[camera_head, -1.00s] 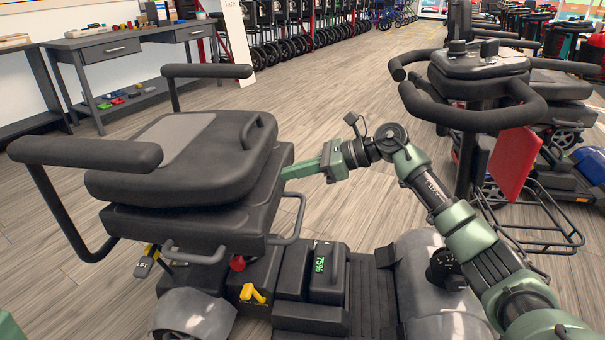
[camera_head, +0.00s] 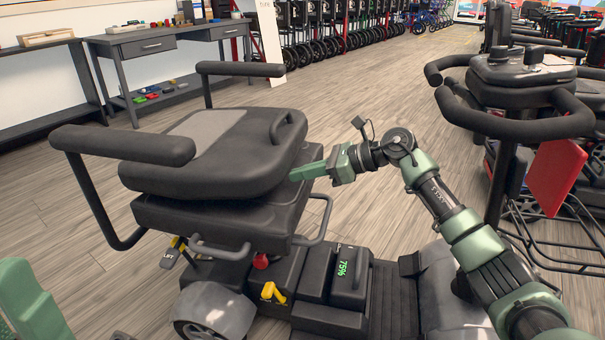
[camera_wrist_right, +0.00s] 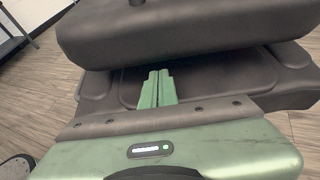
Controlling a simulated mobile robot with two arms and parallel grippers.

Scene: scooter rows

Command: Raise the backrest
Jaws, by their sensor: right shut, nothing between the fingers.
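The dark grey backrest (camera_head: 214,150) lies folded down over the scooter's seat (camera_head: 215,218) in the head view, with a loop handle on its right edge. My right gripper (camera_head: 294,175) is shut and empty, its fingertips at the gap between backrest and seat on the right side. The wrist view shows the shut fingers (camera_wrist_right: 157,88) above the seat (camera_wrist_right: 195,88), reaching under the backrest edge (camera_wrist_right: 170,40). I cannot tell whether they touch it. A green part of my left gripper (camera_head: 32,305) shows at the lower left; its jaws cannot be made out.
Armrests (camera_head: 122,146) stand out on both sides of the seat. A yellow lever (camera_head: 272,292) and a red knob (camera_head: 260,261) are below it. Another scooter's handlebar (camera_head: 515,125) is close on the right. A desk (camera_head: 160,45) stands behind; the floor between is clear.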

